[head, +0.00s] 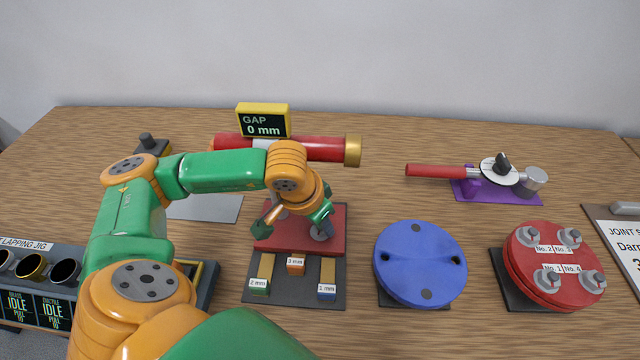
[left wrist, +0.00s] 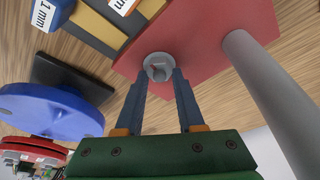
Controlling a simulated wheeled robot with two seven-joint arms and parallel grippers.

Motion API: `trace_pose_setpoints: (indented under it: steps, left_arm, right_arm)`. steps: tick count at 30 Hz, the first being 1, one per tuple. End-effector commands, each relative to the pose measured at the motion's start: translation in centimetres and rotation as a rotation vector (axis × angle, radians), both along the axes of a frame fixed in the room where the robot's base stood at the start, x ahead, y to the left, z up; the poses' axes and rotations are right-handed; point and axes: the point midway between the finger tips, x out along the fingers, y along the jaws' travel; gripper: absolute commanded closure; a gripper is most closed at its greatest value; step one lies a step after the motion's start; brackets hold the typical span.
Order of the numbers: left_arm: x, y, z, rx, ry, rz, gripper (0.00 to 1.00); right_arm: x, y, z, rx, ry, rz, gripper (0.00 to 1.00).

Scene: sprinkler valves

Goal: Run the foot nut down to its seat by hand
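The red foot plate (head: 290,232) lies at the centre of the table, and also shows in the left wrist view (left wrist: 205,38). A grey round foot nut with a smaller raised centre (left wrist: 158,66) sits on the plate. In the head view only part of the nut (head: 320,234) shows below my left gripper (head: 325,222). In the left wrist view my left gripper (left wrist: 159,78) has its two dark blue fingers apart, with tips at either side of the nut. I see a gap between the fingers and no clear contact with the nut. My right gripper is not in view.
A grey post (left wrist: 270,95) rises close beside my gripper. The GAP display (head: 263,121) reads 0 mm above a red cylinder (head: 315,148). Blocks marked 2 mm (head: 260,287), 3 mm (head: 295,267) and 1 mm (head: 327,291) lie in front. A blue disc (head: 420,264) stands right.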

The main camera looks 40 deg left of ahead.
Motion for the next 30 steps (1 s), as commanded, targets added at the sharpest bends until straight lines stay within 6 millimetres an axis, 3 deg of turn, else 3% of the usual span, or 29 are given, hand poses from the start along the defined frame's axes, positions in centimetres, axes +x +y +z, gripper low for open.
trace_pose_setpoints:
  steps: [8, 26, 27, 30]
  left_arm:
    - [0.0, -0.1, -0.1, -0.001, -0.001, 0.227, 1.0]
    - [0.0, 0.0, 0.0, 0.0, -0.001, 0.362, 1.0]
    - [0.0, 0.0, 0.0, 0.0, -0.001, 0.362, 0.52]
    - [0.0, 0.0, 0.0, 0.0, -0.001, 0.362, 0.28]
  right_arm:
    - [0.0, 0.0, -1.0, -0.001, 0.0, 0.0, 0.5]
    - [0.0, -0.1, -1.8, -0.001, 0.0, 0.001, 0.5]
    - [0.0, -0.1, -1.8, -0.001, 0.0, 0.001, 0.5]
    - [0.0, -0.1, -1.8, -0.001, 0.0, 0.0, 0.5]
